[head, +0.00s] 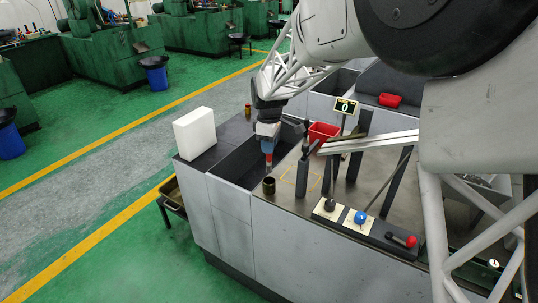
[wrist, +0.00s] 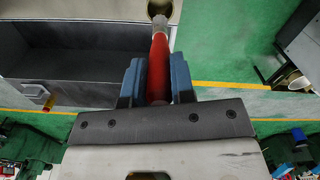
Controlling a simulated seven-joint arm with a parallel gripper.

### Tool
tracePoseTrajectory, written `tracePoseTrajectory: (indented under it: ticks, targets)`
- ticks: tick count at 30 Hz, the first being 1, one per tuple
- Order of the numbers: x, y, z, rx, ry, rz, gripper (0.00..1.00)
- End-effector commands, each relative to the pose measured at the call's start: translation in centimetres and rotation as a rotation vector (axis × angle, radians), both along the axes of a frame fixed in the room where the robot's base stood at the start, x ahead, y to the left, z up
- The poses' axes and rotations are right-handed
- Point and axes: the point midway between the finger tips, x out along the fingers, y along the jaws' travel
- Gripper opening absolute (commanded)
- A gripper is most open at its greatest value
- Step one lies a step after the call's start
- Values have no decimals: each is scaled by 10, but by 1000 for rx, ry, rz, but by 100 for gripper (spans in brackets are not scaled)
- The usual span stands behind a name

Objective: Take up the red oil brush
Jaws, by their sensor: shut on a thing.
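The red oil brush (wrist: 158,60) is between the two blue fingers of my gripper (wrist: 157,80) in the wrist view. The gripper is shut on its red handle, and the pale tip points away from the palm. In the head view my gripper (head: 267,136) points down, with a little of the brush (head: 268,152) showing below the fingers. The brush hangs above and slightly behind a small dark cup (head: 269,186) on the bench edge. The cup also shows at the top of the wrist view (wrist: 160,6). The brush looks clear of the cup.
A dark open trough (head: 237,165) lies left of the cup, with a white box (head: 195,133) beyond it. Dark upright posts (head: 303,176), a red bin (head: 323,132) and a display (head: 346,106) stand to the right. Control levers (head: 360,217) line the front edge.

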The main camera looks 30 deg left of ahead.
Motion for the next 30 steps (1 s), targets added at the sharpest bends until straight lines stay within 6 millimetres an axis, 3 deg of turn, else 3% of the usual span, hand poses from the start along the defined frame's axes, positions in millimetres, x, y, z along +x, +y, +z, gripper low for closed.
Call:
tracePoseTrajectory:
  ticks: [6,22,23,27,30]
  targets:
    - [0,0,14,0,0,0,0]
    - [0,0,15,0,1,0,0]
    - [0,0,15,0,1,0,22]
    - [0,0,15,0,1,0,0]
    - [0,0,15,0,1,0,0]
